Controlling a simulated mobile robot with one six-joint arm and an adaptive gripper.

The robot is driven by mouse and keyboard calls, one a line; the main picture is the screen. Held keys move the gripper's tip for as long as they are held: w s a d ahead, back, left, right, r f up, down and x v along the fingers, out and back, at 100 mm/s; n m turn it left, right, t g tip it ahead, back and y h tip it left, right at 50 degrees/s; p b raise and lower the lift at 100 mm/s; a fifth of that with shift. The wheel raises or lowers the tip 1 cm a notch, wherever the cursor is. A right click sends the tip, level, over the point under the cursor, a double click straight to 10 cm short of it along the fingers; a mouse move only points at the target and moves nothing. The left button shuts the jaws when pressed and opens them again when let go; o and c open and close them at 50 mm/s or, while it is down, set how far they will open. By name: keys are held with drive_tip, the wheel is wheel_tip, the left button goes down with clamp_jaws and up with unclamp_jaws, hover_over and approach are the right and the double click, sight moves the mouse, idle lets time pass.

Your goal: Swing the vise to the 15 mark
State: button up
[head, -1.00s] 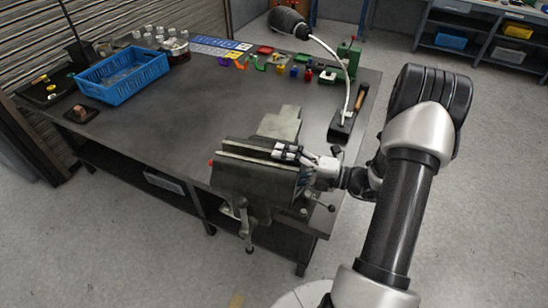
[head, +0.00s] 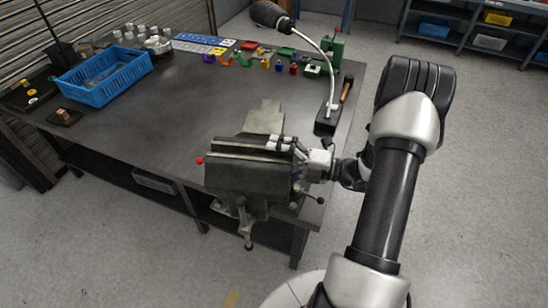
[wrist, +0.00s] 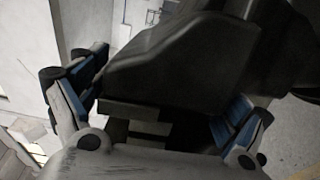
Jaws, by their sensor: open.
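The grey vise (head: 252,172) stands at the near right corner of the workbench, its jaws running left to right in the head view. A small red tip (head: 200,160) shows at its left side. My gripper (head: 287,146) is at the right end of the vise. In the wrist view my gripper (wrist: 160,105) is open, its blue-padded fingers on either side of the dark vise body (wrist: 185,60). I cannot tell whether the pads touch it. No scale or 15 mark is readable in either view.
The dark workbench (head: 180,120) has clear room left of the vise. A blue crate (head: 103,78) stands at the far left. A lamp (head: 330,75) and a hammer (head: 346,90) are behind the vise, with several small coloured parts along the back edge.

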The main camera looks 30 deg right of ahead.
drive_tip(key=v, duration=1.2)
drive_tip(key=shift+c, duration=0.5)
